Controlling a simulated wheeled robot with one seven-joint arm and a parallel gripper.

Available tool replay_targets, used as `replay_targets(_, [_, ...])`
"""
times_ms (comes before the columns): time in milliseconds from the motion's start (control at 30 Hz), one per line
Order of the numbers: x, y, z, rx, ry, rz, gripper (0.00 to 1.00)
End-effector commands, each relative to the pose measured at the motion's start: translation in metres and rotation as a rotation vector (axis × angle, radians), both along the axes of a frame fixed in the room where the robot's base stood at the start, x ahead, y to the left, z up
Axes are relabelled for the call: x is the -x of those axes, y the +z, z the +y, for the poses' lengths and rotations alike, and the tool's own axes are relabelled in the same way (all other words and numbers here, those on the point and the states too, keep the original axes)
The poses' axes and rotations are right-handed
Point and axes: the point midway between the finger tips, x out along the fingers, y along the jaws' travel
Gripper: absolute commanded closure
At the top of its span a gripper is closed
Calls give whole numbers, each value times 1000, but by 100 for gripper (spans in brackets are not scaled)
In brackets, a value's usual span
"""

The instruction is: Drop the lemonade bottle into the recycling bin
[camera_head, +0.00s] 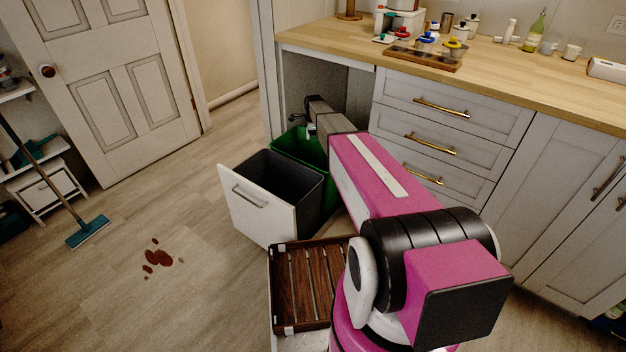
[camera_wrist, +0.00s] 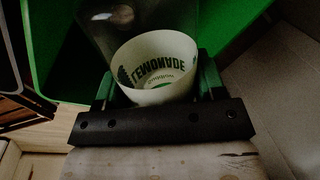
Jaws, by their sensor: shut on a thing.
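The lemonade bottle (camera_wrist: 157,90) is see-through with a pale label band reading "LEMONADE". In the wrist view my gripper (camera_wrist: 158,82) is shut on it, one finger on each side of the band. The green bin (camera_wrist: 240,22) shows behind and around the bottle there. In the head view the green bin (camera_head: 290,147) stands at the back of a pulled-out bin drawer, behind a black bin (camera_head: 270,178). My gripper end reaches over the green bin area, mostly hidden by my arm, and I cannot make out the bottle there. No recycling mark is readable.
The white drawer front (camera_head: 257,208) stands out into the room. A dark slatted wooden rack (camera_head: 305,285) is close to my base. The wooden counter (camera_head: 500,75) carries jars, cups and a green bottle (camera_head: 535,32). A mop (camera_head: 87,232) and a reddish-brown spill (camera_head: 157,259) are at left.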

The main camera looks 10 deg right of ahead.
Motion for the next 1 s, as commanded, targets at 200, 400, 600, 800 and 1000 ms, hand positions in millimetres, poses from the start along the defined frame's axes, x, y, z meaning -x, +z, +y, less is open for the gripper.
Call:
replay_targets(200, [-2, -10, 0, 0, -17, 1, 59])
replay_targets(400, [-2, -27, 0, 0, -16, 1, 59])
replay_targets(600, [-2, -49, 0, 1, -15, 1, 59])
replay_targets(800, [-2, -62, 0, 0, -15, 0, 59])
replay_targets(1000, [-2, -63, 0, 0, -15, 0, 59])
